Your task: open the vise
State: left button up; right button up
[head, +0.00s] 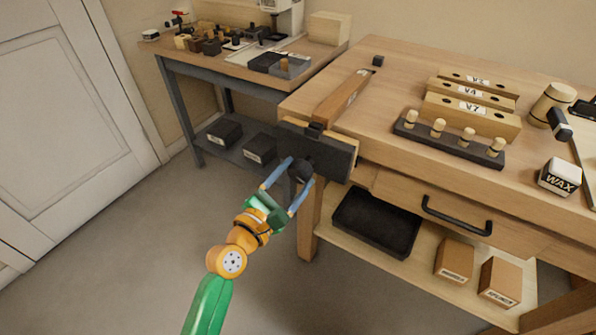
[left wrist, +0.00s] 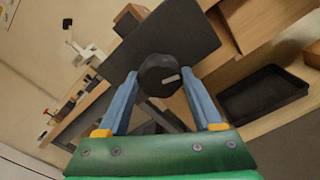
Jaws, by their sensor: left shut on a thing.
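The vise (head: 316,148) is mounted at the front left corner of the wooden bench, with a dark front jaw plate and wood facings. A wooden board (head: 342,97) lies on the bench top with its near end at the vise. The vise's dark round knob (head: 301,169) sticks out in front of the jaw plate. My left gripper (head: 288,175) has its blue fingers on either side of the knob and is shut on it. In the left wrist view the knob (left wrist: 159,75) sits between the fingertips, with a pale mark on its face. My right gripper is not in view.
The bench top (head: 400,70) carries labelled wooden blocks (head: 470,114), a dark rack of pegs (head: 449,138), a mallet (head: 552,105) and a WAX block (head: 560,177). A drawer handle (head: 457,216) sticks out at the front. A black tray (head: 377,222) sits below. Floor left is clear.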

pick_arm(q)
jog(key=shift+n+p, duration=0.3)
jog(key=shift+n, duration=0.5)
jog(key=shift+r+n+p, duration=0.1)
jog(key=shift+n+p, duration=0.3)
jog(key=shift+n, duration=0.4)
jog(key=shift+n+p, duration=0.35)
jog(key=shift+n, duration=0.45)
jog(key=shift+n, duration=0.3)
jog(key=shift+s, duration=0.1)
